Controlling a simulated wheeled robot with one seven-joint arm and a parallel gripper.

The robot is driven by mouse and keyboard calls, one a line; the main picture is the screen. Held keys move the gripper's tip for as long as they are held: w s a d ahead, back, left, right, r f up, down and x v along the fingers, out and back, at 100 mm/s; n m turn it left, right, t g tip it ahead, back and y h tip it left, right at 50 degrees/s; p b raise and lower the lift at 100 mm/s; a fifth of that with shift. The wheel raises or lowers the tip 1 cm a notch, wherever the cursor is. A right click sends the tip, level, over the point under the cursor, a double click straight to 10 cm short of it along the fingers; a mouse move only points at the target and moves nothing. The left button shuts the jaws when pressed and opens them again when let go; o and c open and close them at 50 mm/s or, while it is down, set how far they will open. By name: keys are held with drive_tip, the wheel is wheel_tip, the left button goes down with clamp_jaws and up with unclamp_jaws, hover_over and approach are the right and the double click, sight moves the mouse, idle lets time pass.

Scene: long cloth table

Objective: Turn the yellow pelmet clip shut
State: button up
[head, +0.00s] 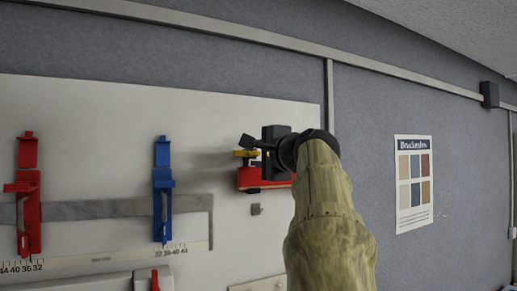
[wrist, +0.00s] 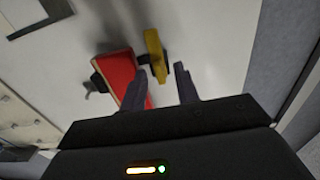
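The yellow pelmet clip (head: 243,153) is a small bar above a red block (head: 250,178) on the white wall board. My dark gripper (head: 254,143) is in front of it and hides part of it. In the wrist view the yellow clip (wrist: 153,44) stands out beside the red block (wrist: 117,72). My gripper (wrist: 162,66) has its two fingers apart. The clip's near end shows between the fingers, closer to the left one. I cannot tell whether they touch.
A red clip (head: 29,200) and a blue clip (head: 162,200) are on the white board (head: 100,120) to the left, over a grey strip with numbers. A small grey square (head: 256,209) is below the red block. A colour chart (head: 414,180) hangs on the right wall.

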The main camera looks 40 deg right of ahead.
clamp_jaws()
drive_tip(key=shift+f+n+b, duration=0.15)
drive_tip(key=shift+n+b, duration=0.3)
drive_tip(key=shift+n, duration=0.05)
drive_tip(key=n+b, duration=0.2)
drive_tip(key=shift+f+n, duration=0.15)
drive_tip(key=shift+n, duration=0.15)
drive_tip(key=n+b, duration=0.1)
drive_tip(key=n, duration=0.2)
drive_tip(key=shift+n+b, duration=0.3)
drive_tip(key=shift+b, duration=0.05)
drive_tip(key=n+b, duration=0.1)
drive_tip(key=n, duration=0.4)
drive_tip(key=shift+d+f+b, duration=0.1)
drive_tip(key=shift+d+b, duration=0.05)
drive_tip(key=shift+b, duration=0.2)
drive_tip(key=n, duration=0.6)
drive_tip(key=shift+d+b, duration=0.1)
drive_tip(key=shift+b, duration=0.3)
